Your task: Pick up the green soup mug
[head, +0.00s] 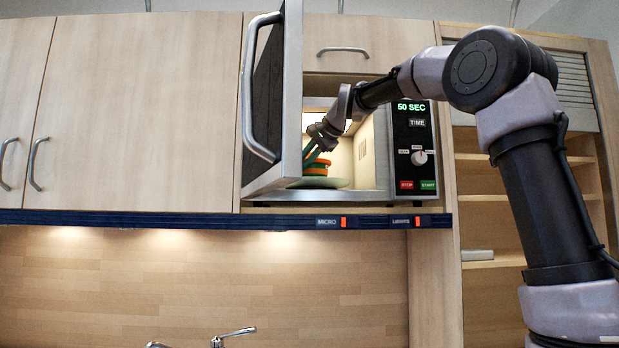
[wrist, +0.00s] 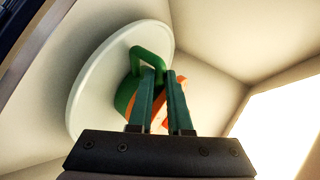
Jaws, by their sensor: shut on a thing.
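The green soup mug (wrist: 146,60) has an orange part and stands inside the lit microwave (head: 371,150). It shows in the head view (head: 317,168) above the pale plate (head: 333,183), partly hidden by my gripper and the open door. In the wrist view the round plate (wrist: 88,90) lies beneath the mug. My gripper (head: 314,152) reaches into the microwave from the right. In the wrist view its two dark green fingers (wrist: 163,88) are shut on the mug at its handle. I cannot tell whether the mug touches the plate.
The microwave door (head: 272,95) stands open on the left, close to my gripper. The control panel (head: 415,150) is on the right, reading 50 SEC. Wooden cupboards (head: 130,110) flank it on the left, with open shelves (head: 490,215) on the right. A tap (head: 233,334) shows below.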

